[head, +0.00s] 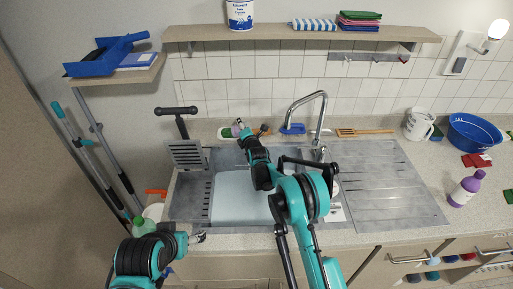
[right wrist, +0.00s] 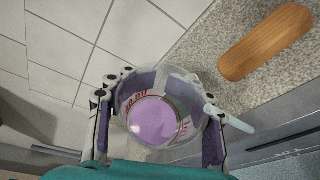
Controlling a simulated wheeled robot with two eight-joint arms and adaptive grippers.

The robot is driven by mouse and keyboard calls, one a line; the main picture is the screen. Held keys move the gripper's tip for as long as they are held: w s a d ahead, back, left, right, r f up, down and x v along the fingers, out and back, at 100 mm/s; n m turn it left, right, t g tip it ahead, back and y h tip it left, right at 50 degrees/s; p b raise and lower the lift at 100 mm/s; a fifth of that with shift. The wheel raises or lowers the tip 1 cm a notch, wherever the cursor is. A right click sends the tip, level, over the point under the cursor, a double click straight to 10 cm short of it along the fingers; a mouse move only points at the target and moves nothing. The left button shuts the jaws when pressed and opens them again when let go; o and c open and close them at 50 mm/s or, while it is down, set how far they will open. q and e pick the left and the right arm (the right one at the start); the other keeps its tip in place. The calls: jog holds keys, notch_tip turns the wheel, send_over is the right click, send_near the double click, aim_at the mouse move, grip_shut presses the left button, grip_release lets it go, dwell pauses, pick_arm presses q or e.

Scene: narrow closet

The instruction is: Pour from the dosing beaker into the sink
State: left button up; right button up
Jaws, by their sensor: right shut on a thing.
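The dosing beaker (right wrist: 160,112) is a clear cup with red markings and purple liquid inside. It sits between the purple-padded fingers of my right gripper (right wrist: 158,122), which is shut on it. In the head view my right gripper (head: 242,130) is above the back edge of the sink (head: 385,188); the beaker cannot be made out clearly there. The sink is grey, with a pale basin at left, partly covered by my right arm, and a ribbed drainboard at right. My left gripper (head: 198,238) is at the sink's front left edge; its jaw opening is unclear.
A curved faucet (head: 308,100) stands behind the sink. A wooden handle (right wrist: 265,42) lies near the beaker in the right wrist view. A shelf (head: 300,33) runs above.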

pick_arm(q)
jog(key=shift+a, duration=0.1)
pick_arm(e)
jog(key=shift+a+f, duration=0.1)
jog(key=shift+a, duration=0.1)
pick_arm(q)
jog(key=shift+f, duration=0.1)
pick_arm(e)
jog(key=shift+d, duration=0.2)
pick_arm(q)
jog(key=shift+d, duration=0.25)
pick_arm(e)
jog(key=shift+a+f, duration=0.1)
jog(key=shift+m, duration=0.3)
pick_arm(q)
jog(key=shift+d, duration=0.2)
pick_arm(e)
jog(key=shift+f, duration=0.1)
pick_arm(q)
jog(key=shift+f, duration=0.1)
